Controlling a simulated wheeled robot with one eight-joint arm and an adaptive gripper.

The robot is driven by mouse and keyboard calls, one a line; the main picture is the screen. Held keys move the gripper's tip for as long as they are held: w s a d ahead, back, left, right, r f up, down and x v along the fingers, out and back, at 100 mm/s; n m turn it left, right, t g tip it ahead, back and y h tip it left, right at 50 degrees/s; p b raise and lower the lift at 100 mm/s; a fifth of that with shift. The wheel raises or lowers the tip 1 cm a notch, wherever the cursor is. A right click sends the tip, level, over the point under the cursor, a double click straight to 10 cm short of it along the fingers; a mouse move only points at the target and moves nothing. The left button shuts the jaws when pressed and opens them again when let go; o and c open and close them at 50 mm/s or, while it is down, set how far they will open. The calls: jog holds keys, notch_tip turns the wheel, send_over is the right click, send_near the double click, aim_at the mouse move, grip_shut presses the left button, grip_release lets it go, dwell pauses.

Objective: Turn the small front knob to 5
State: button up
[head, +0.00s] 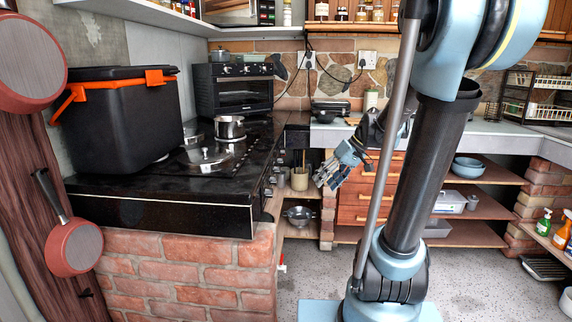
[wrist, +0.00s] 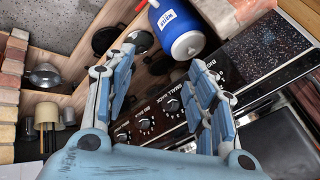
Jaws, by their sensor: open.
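The black stove (head: 225,150) sits on the brick plinth, with dark control knobs (head: 271,180) along its right-facing front edge. In the wrist view the knob panel (wrist: 160,118) runs diagonally between and behind my fingers. One knob (wrist: 172,105) is by a label reading "SMALL BACK"; another (wrist: 145,124) is by a label starting "BIG". A further knob (wrist: 121,137) is lower left. My right finger hides part of the panel, and I cannot tell which knob is the small front one. My gripper (wrist: 165,72) is open and empty, its fingers apart; in the head view (head: 328,174) it is right of the panel.
A pot (head: 229,128) and a black cool box (head: 120,115) stand on the stove top. Open floor (head: 310,275) lies in front.

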jog(key=w+a+r+n+y, duration=0.2)
jog(key=w+a+n+y, duration=0.1)
jog(key=w, duration=0.9)
jog(key=n+y, duration=0.8)
jog(key=n, duration=0.1)
send_near(280, 161)
jog(key=w+a, duration=0.2)
jog(key=a, duration=0.5)
jog(key=shift+w+a+f+g, duration=0.25)
jog(key=shift+a+f+g, duration=0.05)
jog(key=shift+f, duration=0.05)
jog(key=shift+c, duration=0.2)
jog(key=c, duration=1)
